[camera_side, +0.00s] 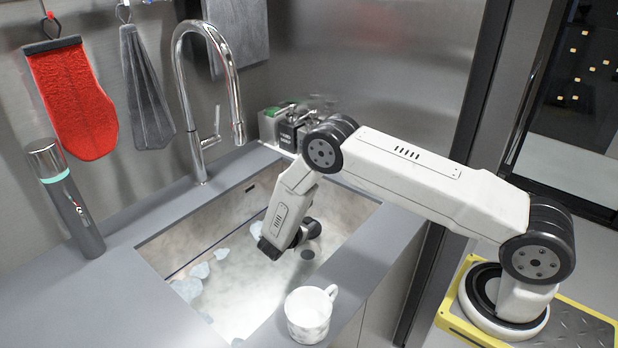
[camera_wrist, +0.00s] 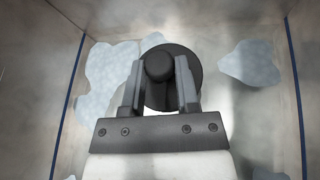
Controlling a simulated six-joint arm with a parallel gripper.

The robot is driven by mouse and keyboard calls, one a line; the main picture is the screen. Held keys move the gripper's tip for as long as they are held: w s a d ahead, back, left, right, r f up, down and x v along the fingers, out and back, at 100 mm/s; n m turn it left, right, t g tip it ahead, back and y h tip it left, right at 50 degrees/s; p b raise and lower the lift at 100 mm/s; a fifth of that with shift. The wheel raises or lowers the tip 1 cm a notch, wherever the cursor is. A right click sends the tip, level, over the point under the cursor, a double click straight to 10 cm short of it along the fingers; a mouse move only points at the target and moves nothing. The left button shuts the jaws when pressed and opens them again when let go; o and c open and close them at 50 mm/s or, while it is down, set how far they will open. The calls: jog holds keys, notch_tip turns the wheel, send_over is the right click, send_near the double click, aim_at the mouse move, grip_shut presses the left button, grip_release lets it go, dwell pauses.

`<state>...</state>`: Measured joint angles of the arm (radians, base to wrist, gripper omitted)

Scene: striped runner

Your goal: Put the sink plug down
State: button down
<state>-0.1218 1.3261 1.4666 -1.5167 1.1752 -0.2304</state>
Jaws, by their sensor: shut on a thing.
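The sink plug (camera_wrist: 155,93) is a round black disc with a raised knob in the wrist view. My gripper (camera_wrist: 160,70) has its two grey fingers on either side of the knob and is shut on it. In the side view my gripper (camera_side: 299,235) reaches down into the sink (camera_side: 235,215), and the dark plug (camera_side: 312,229) shows at its right end. A dark round spot (camera_side: 307,254) lies just below the plug in that picture; I cannot tell whether it is the drain or a shadow. The gap between plug and sink floor cannot be judged.
Pale blue-white patches (camera_wrist: 110,75) lie on the sink floor. A white mug (camera_side: 309,316) stands on the front rim. A chrome tap (camera_side: 188,100) rises behind the sink, with a dark flask (camera_side: 68,200) at left. Small bottles (camera_side: 288,132) stand at the back corner.

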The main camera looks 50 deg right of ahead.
jog(key=shift+s+r, duration=0.25)
jog(key=shift+r, duration=0.35)
jog(key=s+d+r, duration=0.1)
jog(key=s+r, duration=1.7)
jog(key=s, duration=0.4)
jog(key=shift+r, duration=0.25)
jog(key=shift+f, duration=0.1)
jog(key=shift+w+f, duration=0.1)
jog(key=shift+f, duration=1.8)
jog(key=shift+f, duration=0.1)
jog(key=shift+f, duration=1.9)
jog(key=shift+f, duration=0.15)
